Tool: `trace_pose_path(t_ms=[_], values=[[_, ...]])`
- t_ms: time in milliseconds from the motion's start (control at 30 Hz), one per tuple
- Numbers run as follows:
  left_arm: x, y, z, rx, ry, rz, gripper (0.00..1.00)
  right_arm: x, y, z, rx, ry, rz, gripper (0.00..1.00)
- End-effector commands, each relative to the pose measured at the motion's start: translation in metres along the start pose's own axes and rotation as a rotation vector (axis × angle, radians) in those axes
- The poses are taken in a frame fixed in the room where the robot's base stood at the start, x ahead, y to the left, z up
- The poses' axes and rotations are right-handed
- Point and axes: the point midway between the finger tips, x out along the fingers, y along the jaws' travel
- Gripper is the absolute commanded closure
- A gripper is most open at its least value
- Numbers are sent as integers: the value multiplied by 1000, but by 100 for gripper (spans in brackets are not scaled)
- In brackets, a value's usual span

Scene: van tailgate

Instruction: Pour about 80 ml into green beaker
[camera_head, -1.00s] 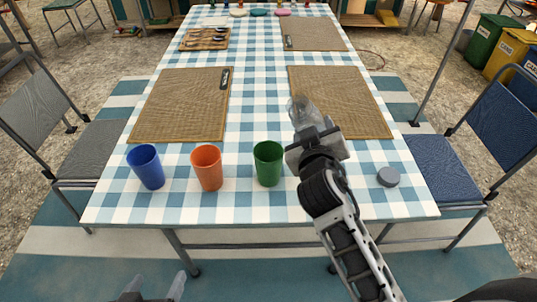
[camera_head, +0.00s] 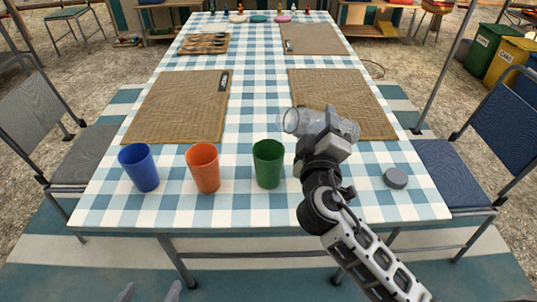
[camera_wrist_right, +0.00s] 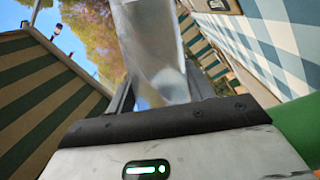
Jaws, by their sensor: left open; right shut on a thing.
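The green beaker (camera_head: 268,165) stands upright on the checked table, right of the orange beaker (camera_head: 203,168) and the blue beaker (camera_head: 139,167). My right gripper (camera_head: 327,138) is shut on a clear bottle (camera_head: 318,123), which lies strongly tilted, its open end pointing left, above and to the right of the green beaker. I cannot see a stream or tell the liquid level. The bottle (camera_wrist_right: 155,45) and a green edge of the beaker (camera_wrist_right: 300,122) also show in the right wrist view. My left gripper (camera_head: 148,293) is open and empty at the bottom edge, below the table.
A grey round lid (camera_head: 395,178) lies on the table to the right. Two woven placemats (camera_head: 180,105) and (camera_head: 345,104) lie behind the beakers. A cutlery tray (camera_head: 203,44) is further back. Chairs stand at both sides. The table's front strip is clear.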

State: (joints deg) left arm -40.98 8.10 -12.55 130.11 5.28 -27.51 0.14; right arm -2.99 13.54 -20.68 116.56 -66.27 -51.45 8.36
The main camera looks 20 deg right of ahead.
Motion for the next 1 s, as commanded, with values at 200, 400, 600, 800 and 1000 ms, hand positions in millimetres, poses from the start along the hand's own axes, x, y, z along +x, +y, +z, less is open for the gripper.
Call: trace_pose_path(t_ms=[200,400,600,800,1000], values=[[-5,2,-8,-1,-2,3,30,1,16,-8,-134,41,57,81],[-4,2,-2,-2,-12,2,30,0,18,-13,-175,54,76,81],[-4,2,-2,-2,-12,2,30,0,20,-16,-201,62,87,81],[-4,1,-2,-2,-12,2,30,-1,22,-18,-224,68,96,81],[-3,1,-2,-2,-11,2,30,-2,23,-20,-249,75,107,81]])
